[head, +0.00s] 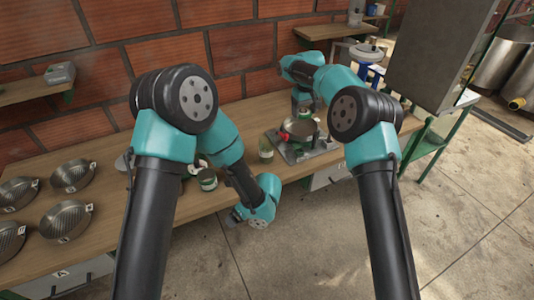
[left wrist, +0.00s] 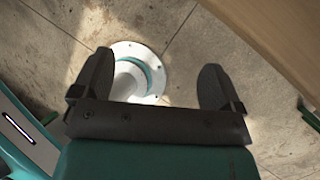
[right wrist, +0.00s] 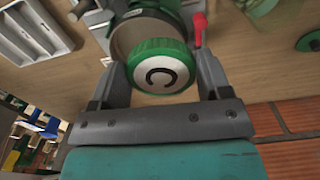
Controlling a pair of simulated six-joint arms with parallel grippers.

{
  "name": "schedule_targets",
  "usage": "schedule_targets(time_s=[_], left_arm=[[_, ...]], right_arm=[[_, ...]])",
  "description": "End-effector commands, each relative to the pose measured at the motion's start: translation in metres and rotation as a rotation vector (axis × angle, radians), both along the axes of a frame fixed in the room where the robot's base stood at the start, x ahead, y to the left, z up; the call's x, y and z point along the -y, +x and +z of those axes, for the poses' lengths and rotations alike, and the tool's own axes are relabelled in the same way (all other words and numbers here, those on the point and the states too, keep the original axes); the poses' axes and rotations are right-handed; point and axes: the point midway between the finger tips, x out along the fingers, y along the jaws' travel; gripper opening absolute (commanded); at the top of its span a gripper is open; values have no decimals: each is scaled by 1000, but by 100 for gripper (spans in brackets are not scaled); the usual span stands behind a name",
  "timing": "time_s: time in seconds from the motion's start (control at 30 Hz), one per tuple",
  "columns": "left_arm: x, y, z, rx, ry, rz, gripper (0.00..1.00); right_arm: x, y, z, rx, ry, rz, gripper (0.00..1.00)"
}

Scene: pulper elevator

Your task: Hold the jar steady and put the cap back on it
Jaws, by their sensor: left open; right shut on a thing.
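A green ribbed cap (right wrist: 163,68) with a pale disc marked C sits between the fingers of my right gripper (right wrist: 160,78), which is shut on it. In the head view my right gripper (head: 303,112) is at the small metal machine (head: 300,130) on the bench. A jar (head: 265,150) with a greenish body stands just left of the machine. Another jar (head: 207,180) with a dark green and pale body stands further left, partly behind my left arm. My left gripper (left wrist: 157,85) is open and empty, over the floor in front of the bench.
Several metal pans (head: 66,222) lie on the left part of the bench (head: 105,195). A red handle (right wrist: 199,30) projects beside the cap. A grey tray (right wrist: 35,30) with compartments shows in the right wrist view. A large grey cabinet (head: 437,50) hangs at the right.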

Motion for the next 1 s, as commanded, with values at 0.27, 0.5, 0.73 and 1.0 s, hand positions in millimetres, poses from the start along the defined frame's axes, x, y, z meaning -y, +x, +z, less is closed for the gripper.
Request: schedule_targets(time_s=[0.27,0.5,0.73,1.0], left_arm=[[33,41,31,143,134,-236,92],[66,79,58,320,225,-364,92],[113,122,94,592,295,-461,92],[150,143,124,810,319,-520,92]], right_arm=[[-23,6,4,-1,0,12,46],[-55,-7,4,-1,0,16,46],[-98,-39,2,-1,-1,12,46],[-125,-64,2,-1,0,1,46]])
